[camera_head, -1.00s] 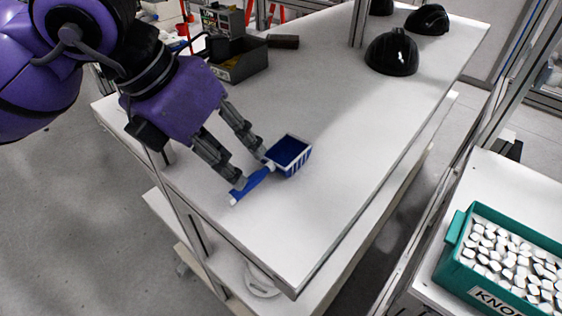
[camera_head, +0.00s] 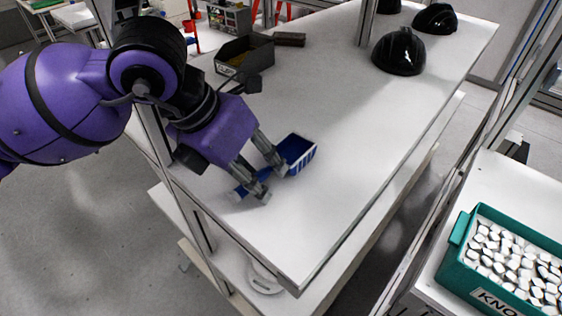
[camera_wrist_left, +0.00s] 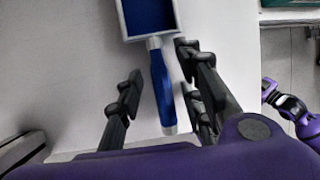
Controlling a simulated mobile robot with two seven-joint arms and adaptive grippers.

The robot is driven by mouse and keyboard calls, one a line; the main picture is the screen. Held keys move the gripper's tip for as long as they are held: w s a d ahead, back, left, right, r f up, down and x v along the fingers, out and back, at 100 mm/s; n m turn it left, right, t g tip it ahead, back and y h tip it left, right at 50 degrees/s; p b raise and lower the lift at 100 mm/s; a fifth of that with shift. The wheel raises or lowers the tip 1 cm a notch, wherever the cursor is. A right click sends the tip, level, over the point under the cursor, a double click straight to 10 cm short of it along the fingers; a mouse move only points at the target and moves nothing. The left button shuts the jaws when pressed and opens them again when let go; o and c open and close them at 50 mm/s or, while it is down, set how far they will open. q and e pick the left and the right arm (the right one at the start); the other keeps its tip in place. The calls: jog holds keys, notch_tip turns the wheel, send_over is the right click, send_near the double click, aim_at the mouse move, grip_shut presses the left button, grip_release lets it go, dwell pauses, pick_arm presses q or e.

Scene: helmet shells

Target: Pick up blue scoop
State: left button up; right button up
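The blue scoop (camera_head: 297,150) lies on the white table, its blue tray to the right and its handle toward the left front. My left gripper (camera_head: 274,186) is over the handle, which it partly hides in the head view. In the left wrist view the scoop handle (camera_wrist_left: 161,90) runs between the two spread fingers of my left gripper (camera_wrist_left: 158,80), with gaps visible on both sides. The gripper is open. My right gripper is not in the head view.
The white table (camera_head: 335,100) is mostly clear around the scoop. Black helmet shells (camera_head: 399,52) stand at the back right. A dark bin (camera_head: 244,58) sits at the back left. A teal crate of white pieces (camera_head: 453,262) stands on a separate surface at right.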

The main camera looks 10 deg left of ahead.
pick_arm(q)
jog(key=shift+f, duration=0.2)
jog(key=shift+c, duration=0.5)
grip_shut()
